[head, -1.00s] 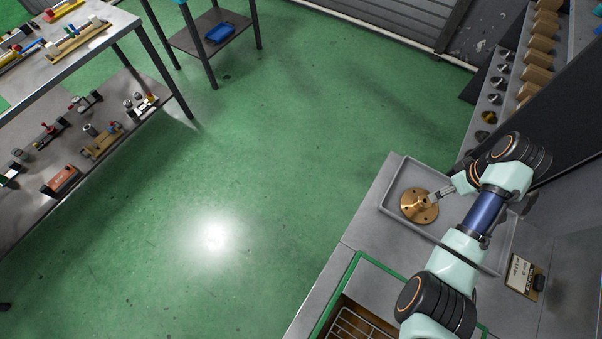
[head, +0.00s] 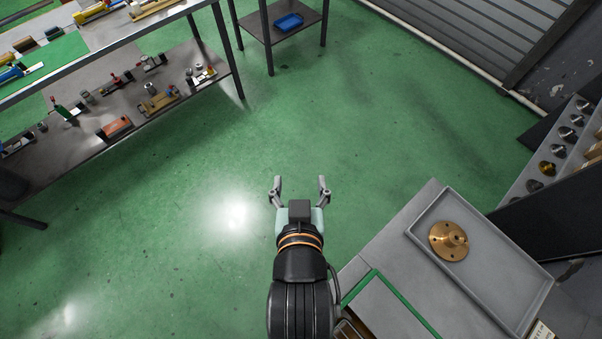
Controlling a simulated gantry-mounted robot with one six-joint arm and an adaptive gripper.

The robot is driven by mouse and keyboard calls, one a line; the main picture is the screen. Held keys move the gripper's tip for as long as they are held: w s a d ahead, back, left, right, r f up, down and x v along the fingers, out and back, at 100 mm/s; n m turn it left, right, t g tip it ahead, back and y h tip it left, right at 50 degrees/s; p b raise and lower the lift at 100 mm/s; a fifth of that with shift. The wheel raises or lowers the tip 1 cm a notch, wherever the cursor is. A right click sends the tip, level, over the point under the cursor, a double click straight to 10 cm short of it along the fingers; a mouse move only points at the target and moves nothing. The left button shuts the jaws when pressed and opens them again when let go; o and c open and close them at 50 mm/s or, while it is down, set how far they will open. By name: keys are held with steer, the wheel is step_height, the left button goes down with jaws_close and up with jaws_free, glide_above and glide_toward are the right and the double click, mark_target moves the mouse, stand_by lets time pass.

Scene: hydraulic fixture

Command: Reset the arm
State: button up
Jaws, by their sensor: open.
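My gripper (head: 300,186) is open and empty, its two fingers spread wide. In the head view it shows over the green floor, left of the metal bench (head: 400,238). My arm reaches up from the bottom middle of the picture. A brass flange (head: 449,241) with a raised hub and bolt holes lies in the grey tray (head: 420,243) on that bench. The gripper is well apart from the flange and the tray.
A work table (head: 190,14) with a lower shelf (head: 60,160) full of fixture parts stands at upper left. The green floor (head: 330,120) between is clear.

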step_height(320, 180, up, 23)
steer(key=p, duration=2.3)
steer(key=shift+d+r, duration=0.15)
steer(key=shift+r, duration=0.05)
